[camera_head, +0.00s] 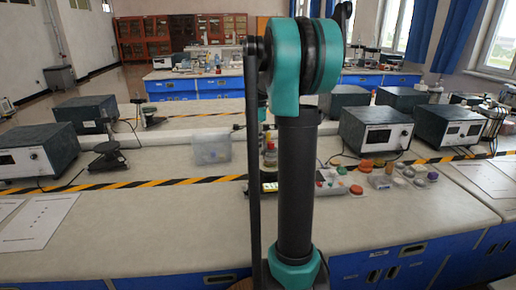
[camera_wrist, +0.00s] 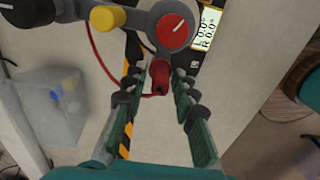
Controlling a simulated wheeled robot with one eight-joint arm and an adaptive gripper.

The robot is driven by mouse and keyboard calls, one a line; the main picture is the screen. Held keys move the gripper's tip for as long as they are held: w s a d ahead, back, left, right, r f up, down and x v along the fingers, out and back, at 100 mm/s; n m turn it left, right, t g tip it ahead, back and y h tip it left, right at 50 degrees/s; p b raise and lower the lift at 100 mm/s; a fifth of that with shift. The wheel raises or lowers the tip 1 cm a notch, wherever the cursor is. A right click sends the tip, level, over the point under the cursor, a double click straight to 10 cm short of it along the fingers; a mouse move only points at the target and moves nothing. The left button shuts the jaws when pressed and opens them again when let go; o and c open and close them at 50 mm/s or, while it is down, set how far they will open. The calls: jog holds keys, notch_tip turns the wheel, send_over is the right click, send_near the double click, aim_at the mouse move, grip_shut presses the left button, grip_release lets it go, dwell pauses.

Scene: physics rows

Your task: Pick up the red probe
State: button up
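The red probe (camera_wrist: 160,74) shows in the wrist view as a short dark-red piece just below a round red dial. My gripper (camera_wrist: 158,88) is open. Its two green and dark fingers lie on either side of the probe, with visible gaps between them and it. I cannot tell how far the fingertips are above or below it. In the head view my arm hides the gripper, and I cannot make out the probe.
A grey device with a red dial (camera_wrist: 173,31), yellow knob (camera_wrist: 107,18) and lit display (camera_wrist: 208,28) adjoins the probe. A red cable (camera_wrist: 96,58) curves left of it. A clear plastic box (camera_head: 211,149) stands left. Small coloured items crowd the bench right.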

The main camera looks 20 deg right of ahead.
grip_shut()
jog(key=shift+r, duration=0.1)
